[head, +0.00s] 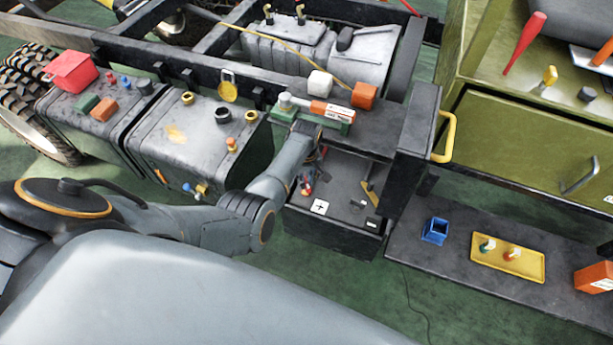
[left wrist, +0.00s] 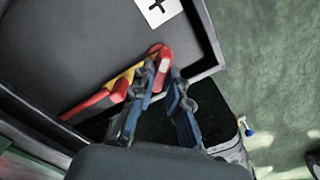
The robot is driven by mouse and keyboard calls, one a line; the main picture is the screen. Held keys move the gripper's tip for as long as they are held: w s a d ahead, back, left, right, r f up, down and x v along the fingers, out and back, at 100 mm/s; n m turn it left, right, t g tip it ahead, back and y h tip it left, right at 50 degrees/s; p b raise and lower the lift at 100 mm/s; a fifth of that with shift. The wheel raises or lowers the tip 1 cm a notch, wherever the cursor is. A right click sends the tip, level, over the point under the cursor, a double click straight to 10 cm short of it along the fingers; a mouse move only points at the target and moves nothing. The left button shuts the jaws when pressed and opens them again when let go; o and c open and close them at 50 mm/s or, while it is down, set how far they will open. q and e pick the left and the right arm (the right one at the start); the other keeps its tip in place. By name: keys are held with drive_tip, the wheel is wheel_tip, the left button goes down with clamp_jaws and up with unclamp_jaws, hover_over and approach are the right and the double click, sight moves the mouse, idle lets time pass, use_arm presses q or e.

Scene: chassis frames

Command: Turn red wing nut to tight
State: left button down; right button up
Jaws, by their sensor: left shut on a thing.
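My left gripper (head: 310,172) reaches down into the dark open box (head: 338,226) on the side of the chassis. In the left wrist view its two blue-padded fingers (left wrist: 162,78) are close together around a red part at their tips, which I take for the red wing nut (left wrist: 160,52); it also shows small in the head view (head: 306,188). The fingers hide part of it, and I cannot tell how tight it sits. A yellow piece (left wrist: 124,80) and a red bar (left wrist: 92,104) lie beside it. My right gripper is not in view.
A white plus-marked label (head: 320,207) and a yellow-handled part (head: 370,191) are in the box. A black upright (head: 414,125) with a yellow handle (head: 446,136) stands to the right. A low shelf holds a blue holder (head: 435,231) and a yellow tray (head: 484,263).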

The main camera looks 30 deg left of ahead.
use_arm(q)
drive_tip(key=m+p, duration=0.1)
drive_tip(key=m, duration=0.4)
drive_tip(key=shift+r+m+p, duration=0.1)
drive_tip(key=shift+m+p, duration=0.2)
drive_tip(key=m+p, duration=0.1)
drive_tip(key=m, duration=1.1)
drive_tip(key=shift+m, duration=0.3)
drive_tip(key=m, duration=0.5)
drive_tip(key=shift+m, duration=0.3)
drive_tip(key=c, duration=1.3)
unclamp_jaws()
